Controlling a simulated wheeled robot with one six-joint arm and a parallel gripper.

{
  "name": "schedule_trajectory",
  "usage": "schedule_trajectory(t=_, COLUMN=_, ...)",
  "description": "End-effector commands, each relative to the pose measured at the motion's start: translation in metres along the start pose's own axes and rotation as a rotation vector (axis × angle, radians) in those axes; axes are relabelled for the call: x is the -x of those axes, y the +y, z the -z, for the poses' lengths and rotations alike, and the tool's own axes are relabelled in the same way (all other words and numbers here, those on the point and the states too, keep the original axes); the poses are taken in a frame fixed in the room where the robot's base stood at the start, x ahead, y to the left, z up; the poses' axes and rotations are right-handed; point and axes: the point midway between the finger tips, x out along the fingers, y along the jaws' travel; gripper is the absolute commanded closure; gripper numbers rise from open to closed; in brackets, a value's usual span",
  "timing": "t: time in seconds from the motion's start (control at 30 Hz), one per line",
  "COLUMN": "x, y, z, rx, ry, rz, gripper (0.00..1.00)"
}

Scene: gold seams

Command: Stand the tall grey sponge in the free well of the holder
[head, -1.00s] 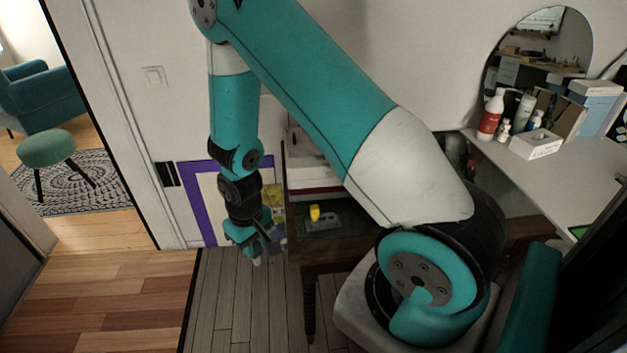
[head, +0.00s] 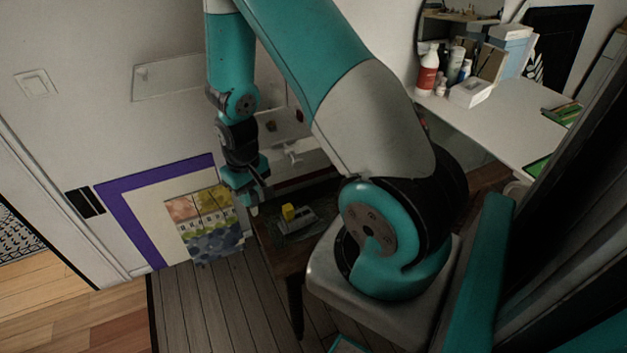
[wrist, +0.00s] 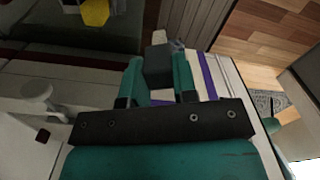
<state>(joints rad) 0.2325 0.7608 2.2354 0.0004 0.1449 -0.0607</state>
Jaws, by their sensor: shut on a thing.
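My gripper (wrist: 158,80) is shut on the tall grey sponge (wrist: 158,62), a dark grey block between its teal fingers in the wrist view. In the head view my gripper (head: 246,190) hangs near the left end of the dark table, and I cannot clearly make out the sponge there. The holder (head: 297,224) is a small grey piece on the table, to the right of and below my gripper in the picture. A yellow sponge (head: 288,211) stands in it and also shows at the top of the wrist view (wrist: 95,12). The free well is too small to make out.
The dark table (head: 322,194) carries the holder, with a white basin or shelf (head: 310,160) behind it. A picture with a purple border (head: 112,200) is on the wall at left. A white desk (head: 510,115) with bottles and boxes stands at right. Floor at lower left is clear.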

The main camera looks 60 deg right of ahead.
Motion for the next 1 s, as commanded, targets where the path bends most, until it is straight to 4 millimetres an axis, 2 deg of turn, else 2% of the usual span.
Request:
schedule_trajectory(t=0.03, x=-0.012, y=0.029, z=-0.003, rx=-0.064, ry=0.004, rz=-0.001, gripper=0.95)
schedule_trajectory(t=0.1, x=-0.013, y=0.060, z=-0.011, rx=-0.130, ry=0.003, rz=-0.001, gripper=0.95)
schedule_trajectory(t=0.2, x=-0.014, y=0.093, z=-0.024, rx=-0.203, ry=0.003, rz=-0.001, gripper=0.95)
schedule_trajectory(t=0.33, x=-0.013, y=0.121, z=-0.038, rx=-0.267, ry=0.001, rz=0.000, gripper=0.95)
schedule_trajectory(t=0.47, x=-0.012, y=0.134, z=-0.045, rx=-0.297, ry=0.001, rz=0.000, gripper=0.95)
schedule_trajectory(t=0.67, x=-0.018, y=0.135, z=-0.046, rx=-0.300, ry=0.000, rz=0.000, gripper=0.95)
schedule_trajectory(t=1.0, x=-0.049, y=0.135, z=-0.046, rx=-0.299, ry=-0.001, rz=0.000, gripper=0.95)
